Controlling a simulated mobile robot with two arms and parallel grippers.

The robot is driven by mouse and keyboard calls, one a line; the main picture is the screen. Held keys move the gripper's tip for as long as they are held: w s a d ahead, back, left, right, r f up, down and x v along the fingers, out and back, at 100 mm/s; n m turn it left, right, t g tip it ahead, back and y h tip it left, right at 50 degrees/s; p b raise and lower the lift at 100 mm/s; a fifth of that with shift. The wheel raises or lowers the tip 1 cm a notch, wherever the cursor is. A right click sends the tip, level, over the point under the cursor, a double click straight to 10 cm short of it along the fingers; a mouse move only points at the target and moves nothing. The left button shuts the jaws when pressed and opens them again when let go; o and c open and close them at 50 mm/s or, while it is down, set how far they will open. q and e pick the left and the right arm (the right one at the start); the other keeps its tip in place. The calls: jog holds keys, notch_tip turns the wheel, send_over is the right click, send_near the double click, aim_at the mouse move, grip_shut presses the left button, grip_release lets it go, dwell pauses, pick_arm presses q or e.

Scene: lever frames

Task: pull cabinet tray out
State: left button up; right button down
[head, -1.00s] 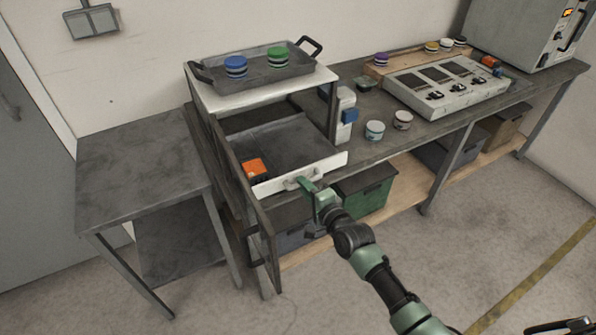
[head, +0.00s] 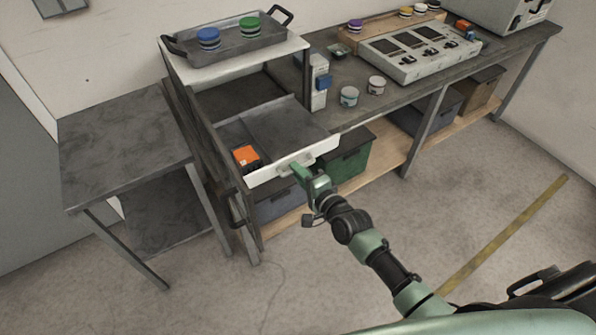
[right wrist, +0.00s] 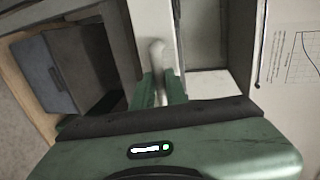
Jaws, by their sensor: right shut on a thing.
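The cabinet tray (head: 318,146) is a dark tray with a white front. It sticks out of the open cabinet (head: 235,64) in the head view, with an orange block (head: 246,157) inside at its left. My right gripper (head: 298,171) is shut on the tray's white handle (head: 287,167). In the right wrist view the green fingers (right wrist: 160,88) close around the pale handle (right wrist: 157,56). The cabinet door (head: 234,205) stands open at the left of the tray. My left gripper is not in view.
A dark tray (head: 225,51) with a blue and a green round thing sits on the cabinet top. A side table (head: 120,145) stands at left. A green bin (head: 345,162) is under the bench, right of the tray.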

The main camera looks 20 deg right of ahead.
jog(key=c, duration=1.4)
grip_release()
jog(key=shift+c, duration=0.2)
jog(key=v, duration=0.7)
jog(key=shift+s, duration=0.4)
jog(key=shift+d, duration=0.15)
jog(key=s+d+f+n+g+h, duration=0.1)
jog(key=s+f+n+g, duration=0.3)
jog(key=f, duration=0.6)
jog(key=s+d+f+n+g+h, duration=0.1)
jog(key=s+f+n, duration=0.1)
jog(key=s+f, duration=0.7)
jog(key=s+d+f+n+g+h, duration=0.1)
jog(key=s+f+n+g, duration=0.2)
jog(key=f, duration=0.9)
jog(key=s+f+n+g, duration=0.3)
jog(key=s+f, duration=0.3)
jog(key=s, duration=0.8)
jog(key=s+d+f+n+g+h, duration=0.1)
jog(key=s+f+n+g, duration=0.2)
jog(key=s, duration=1)
notch_tip(320, 180, down, 5)
jog(key=n, duration=0.2)
jog(key=shift+s+d+r+n, duration=0.2)
jog(key=shift+s+d+n, duration=0.1)
jog(key=shift+s, duration=0.1)
